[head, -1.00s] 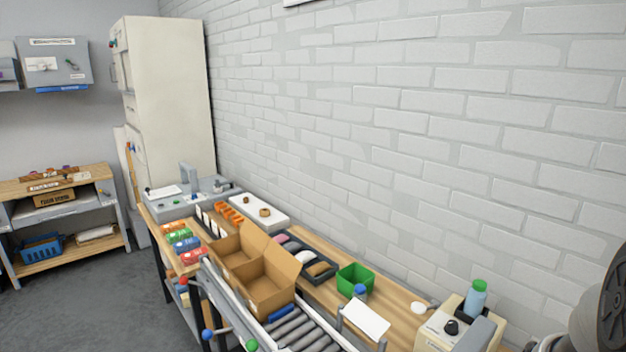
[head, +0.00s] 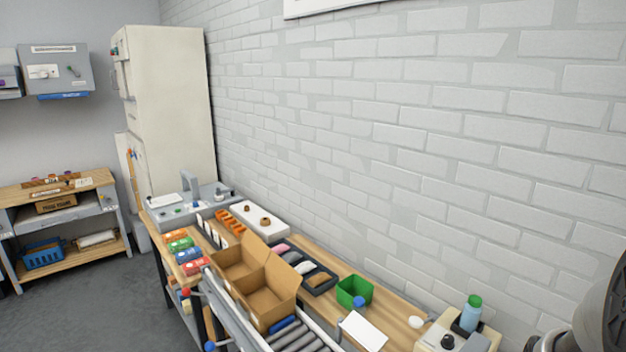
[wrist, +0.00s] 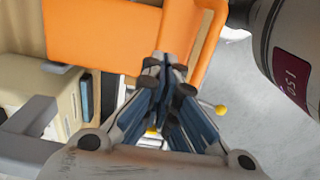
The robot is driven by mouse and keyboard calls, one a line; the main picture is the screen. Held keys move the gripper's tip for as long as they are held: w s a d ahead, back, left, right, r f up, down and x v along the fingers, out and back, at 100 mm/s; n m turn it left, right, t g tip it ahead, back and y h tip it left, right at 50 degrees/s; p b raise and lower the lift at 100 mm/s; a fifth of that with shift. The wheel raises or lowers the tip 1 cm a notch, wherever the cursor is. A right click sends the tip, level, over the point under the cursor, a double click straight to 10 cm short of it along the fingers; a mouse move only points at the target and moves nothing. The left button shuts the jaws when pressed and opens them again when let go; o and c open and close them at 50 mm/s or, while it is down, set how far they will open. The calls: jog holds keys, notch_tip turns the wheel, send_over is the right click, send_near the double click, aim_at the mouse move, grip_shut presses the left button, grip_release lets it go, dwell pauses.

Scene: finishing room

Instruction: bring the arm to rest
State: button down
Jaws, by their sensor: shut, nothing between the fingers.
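My gripper (wrist: 163,75) shows in the wrist view with its blue-padded fingers together and nothing between them. It points toward an orange surface (wrist: 110,35) beyond the fingertips; I cannot tell how far off that is. A part of my arm shows at the right edge of the head view, but the gripper itself is out of that view.
A wooden bench (head: 400,312) runs along the brick wall. A tall cream cabinet (head: 170,105) and a shelf unit (head: 95,182) stand at the left.

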jog(key=a+r+m+t+b, duration=0.2)
jog(key=a+r+m, duration=0.1)
jog(key=a+r, duration=0.65)
jog(key=s+a+r+m+t+b, duration=0.2)
jog(key=s+a+r+m, duration=0.3)
jog(key=s+a+r, duration=0.2)
jog(key=s+a, duration=0.2)
jog(key=a, duration=0.1)
jog(key=shift+a+r+t, duration=0.2)
jog(key=shift+a+t, duration=0.1)
jog(key=shift+a, duration=0.1)
